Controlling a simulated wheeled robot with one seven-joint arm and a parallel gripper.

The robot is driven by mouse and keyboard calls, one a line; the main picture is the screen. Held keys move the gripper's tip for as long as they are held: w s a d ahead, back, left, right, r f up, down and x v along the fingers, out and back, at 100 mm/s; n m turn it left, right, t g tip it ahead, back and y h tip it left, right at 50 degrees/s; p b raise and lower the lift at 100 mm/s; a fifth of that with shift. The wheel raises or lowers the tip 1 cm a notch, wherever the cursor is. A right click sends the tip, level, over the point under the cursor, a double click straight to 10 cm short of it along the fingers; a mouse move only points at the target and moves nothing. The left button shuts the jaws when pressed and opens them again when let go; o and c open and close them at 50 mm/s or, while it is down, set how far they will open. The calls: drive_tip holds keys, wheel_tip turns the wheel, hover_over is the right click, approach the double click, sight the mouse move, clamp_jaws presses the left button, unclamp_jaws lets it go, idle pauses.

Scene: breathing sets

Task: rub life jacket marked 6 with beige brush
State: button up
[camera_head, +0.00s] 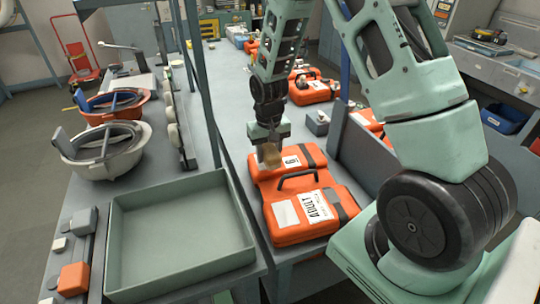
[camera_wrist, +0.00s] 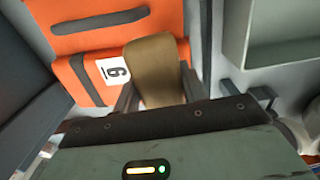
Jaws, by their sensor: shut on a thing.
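The life jacket marked 6 (camera_head: 302,206) is an orange case-like pack with grey straps, a black handle and a white label reading ADULT. It lies on the grey bench right of the empty tray. Its 6 label shows near its far end, and also in the wrist view, where the jacket (camera_wrist: 85,55) fills the upper left. My gripper (camera_head: 267,150) is over that far end, pointing down. It is shut on the beige brush (camera_wrist: 154,68), a tan block between the fingers in the wrist view. The brush is at the jacket's surface beside the 6 label; I cannot tell whether they touch.
An empty green-grey tray (camera_head: 180,232) stands left of the jacket. Another orange jacket (camera_head: 312,90) lies farther back. A grey upright post stands between the benches.

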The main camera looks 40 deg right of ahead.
sight(269, 148)
drive_tip(key=shift+r+p, duration=1.45)
drive_tip(key=shift+r, duration=0.75)
drive_tip(key=shift+f, duration=0.1)
